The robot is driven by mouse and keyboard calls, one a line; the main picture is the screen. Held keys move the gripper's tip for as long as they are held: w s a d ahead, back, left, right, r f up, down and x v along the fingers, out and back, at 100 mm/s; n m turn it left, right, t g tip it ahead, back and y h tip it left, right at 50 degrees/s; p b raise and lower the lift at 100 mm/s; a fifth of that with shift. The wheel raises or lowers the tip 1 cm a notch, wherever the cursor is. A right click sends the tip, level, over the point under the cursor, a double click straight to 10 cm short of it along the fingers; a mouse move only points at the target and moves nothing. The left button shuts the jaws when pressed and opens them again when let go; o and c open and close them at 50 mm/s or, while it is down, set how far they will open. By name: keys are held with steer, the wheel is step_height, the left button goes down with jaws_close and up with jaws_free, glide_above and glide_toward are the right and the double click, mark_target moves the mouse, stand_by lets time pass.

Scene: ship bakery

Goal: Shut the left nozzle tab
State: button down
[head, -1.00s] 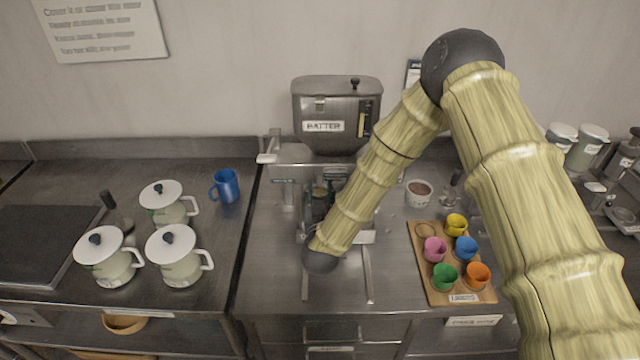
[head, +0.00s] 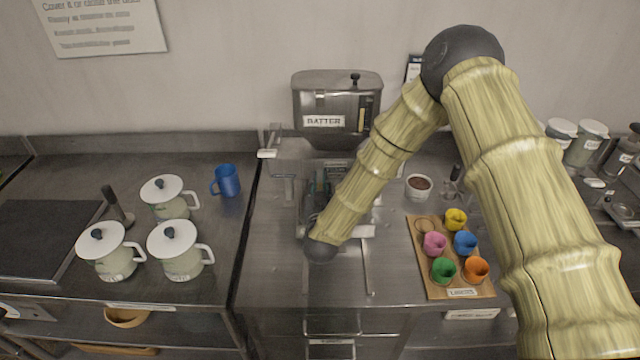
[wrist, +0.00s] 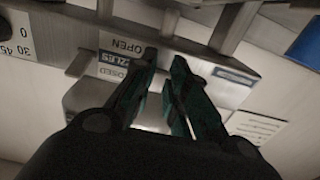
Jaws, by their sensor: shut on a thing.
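The batter dispenser (head: 337,100) is a steel hopper labelled BATTER at the back of the counter. In the wrist view its nozzle plate (wrist: 232,62) carries a label (wrist: 121,58) reading OPEN, with NOZZLES and CLOSED partly covered. My gripper (wrist: 164,62) is at this plate, its dark fingers close together beside the label. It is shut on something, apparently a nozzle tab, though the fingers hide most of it. Which side's tab it is I cannot tell. In the head view my gripper (head: 318,190) is under the hopper, largely behind my forearm.
A wooden board (head: 440,292) with several coloured cups lies right of the dispenser, near a white cup (head: 419,187) of brown contents. A blue mug (head: 226,181) and several lidded white pots (head: 181,250) stand left. The counter front below my wrist is clear.

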mark_target(320, 173)
steer(key=shift+r, duration=0.1)
step_height(320, 173, up, 2)
steer(key=g+p, duration=0.2)
steer(key=g, duration=0.1)
steer(key=shift+g, duration=0.4)
steer(key=g, duration=0.1)
steer(key=r+g+p, duration=0.1)
steer(key=shift+w+g, duration=0.2)
steer(key=shift+g, duration=0.1)
steer(key=shift+w+r+g+p, duration=0.15)
steer(key=shift+r+g+p, duration=0.1)
steer(key=shift+g, duration=0.5)
steer(key=shift+w+r+g+p, duration=0.15)
steer(key=shift+g+p, duration=0.05)
steer(key=shift+g, duration=0.55)
steer(key=shift+w+r, duration=0.1)
steer(key=c, duration=1.4)
jaws_free()
steer(key=shift+v, duration=6)
